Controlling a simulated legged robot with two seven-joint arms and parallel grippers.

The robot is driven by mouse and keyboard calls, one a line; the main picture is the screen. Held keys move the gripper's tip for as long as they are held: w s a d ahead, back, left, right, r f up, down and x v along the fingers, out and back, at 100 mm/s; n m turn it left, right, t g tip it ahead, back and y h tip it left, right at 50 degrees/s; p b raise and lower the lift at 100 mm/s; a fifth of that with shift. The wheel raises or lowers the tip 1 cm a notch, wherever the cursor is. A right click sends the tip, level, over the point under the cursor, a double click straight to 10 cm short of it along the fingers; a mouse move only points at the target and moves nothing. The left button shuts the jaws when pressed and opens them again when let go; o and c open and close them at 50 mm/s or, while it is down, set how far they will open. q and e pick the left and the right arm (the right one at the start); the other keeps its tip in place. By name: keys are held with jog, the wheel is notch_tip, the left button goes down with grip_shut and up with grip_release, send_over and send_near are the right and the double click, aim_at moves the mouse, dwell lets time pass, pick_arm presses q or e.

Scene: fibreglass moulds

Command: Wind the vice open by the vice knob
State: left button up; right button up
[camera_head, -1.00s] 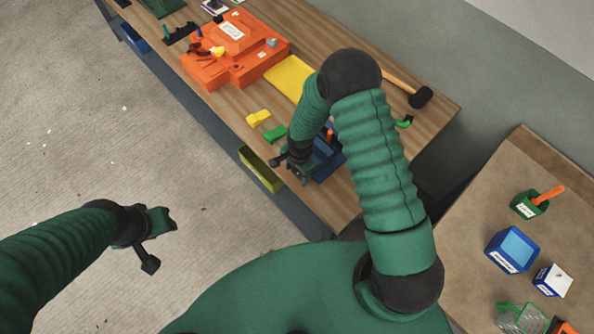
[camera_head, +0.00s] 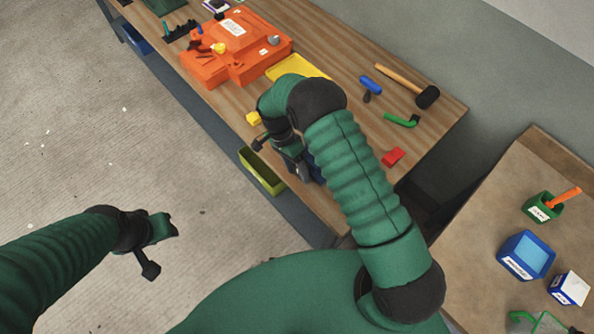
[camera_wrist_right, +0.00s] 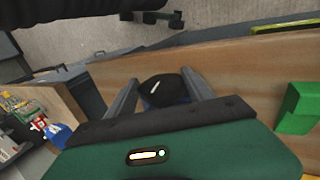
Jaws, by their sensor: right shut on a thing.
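The blue vice (camera_head: 317,168) stands at the near edge of the wooden bench, mostly hidden behind my right arm in the head view. In the right wrist view the vice knob (camera_wrist_right: 163,89) is dark and round with a white mark, and it sits between the two fingers. My right gripper (camera_head: 301,172) is shut on it; its fingers also show in the right wrist view (camera_wrist_right: 164,84). How far the vice jaws stand apart is hidden. My left gripper (camera_head: 166,229) hangs over the floor, away from the bench, and its finger gap is unclear.
On the bench lie an orange mould (camera_head: 235,45), a yellow tray (camera_head: 297,66), a hammer (camera_head: 408,84), a blue-handled tool (camera_head: 371,84), a green bent piece (camera_head: 402,121) and a red block (camera_head: 393,157). A yellow-green bin (camera_head: 262,171) hangs at the front edge. A second table (camera_head: 480,230) stands right.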

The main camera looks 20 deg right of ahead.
jog(key=shift+w, duration=0.25)
jog(key=o, duration=1.4)
jog(key=b+v, duration=0.3)
jog(key=v, duration=1.3)
jog(key=shift+w+r, duration=0.2)
jog(key=shift+r, duration=0.15)
